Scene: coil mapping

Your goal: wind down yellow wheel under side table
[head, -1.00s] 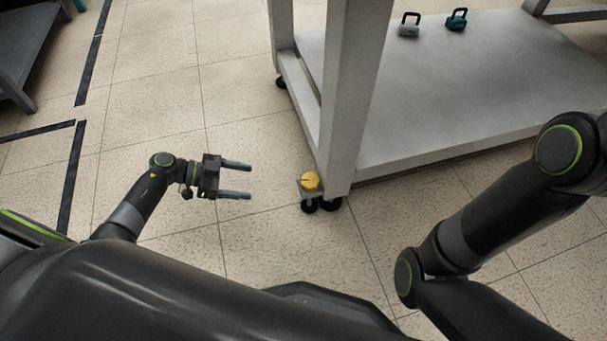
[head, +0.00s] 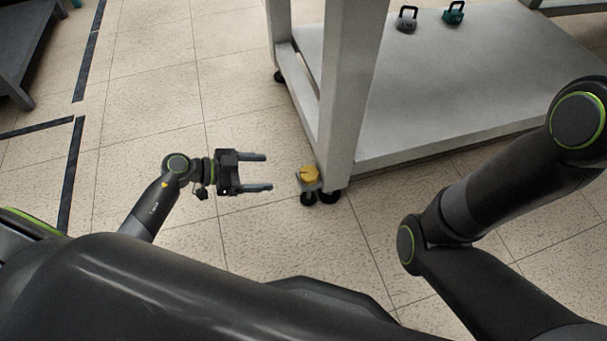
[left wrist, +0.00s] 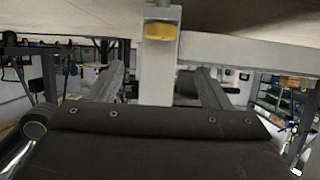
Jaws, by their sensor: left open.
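The yellow wheel (head: 309,174) is a small knob at the foot of the side table's near leg, just above black casters (head: 320,198). The side table (head: 343,95) is grey-white with a low shelf. My left gripper (head: 269,172) is open and empty, its two fingers pointing right toward the yellow wheel with a gap of floor between them in the picture. In the left wrist view the yellow wheel (left wrist: 160,31) shows at top centre, beyond the fingers (left wrist: 160,82). My right gripper is out of view; only its arm shows at the right.
A grey kettlebell (head: 406,20) and a teal kettlebell (head: 453,13) stand on the table's low shelf (head: 440,80). Another dark table (head: 35,50) is at the upper left. The tiled floor (head: 140,75) around my left gripper is clear, with dark tape lines farther left.

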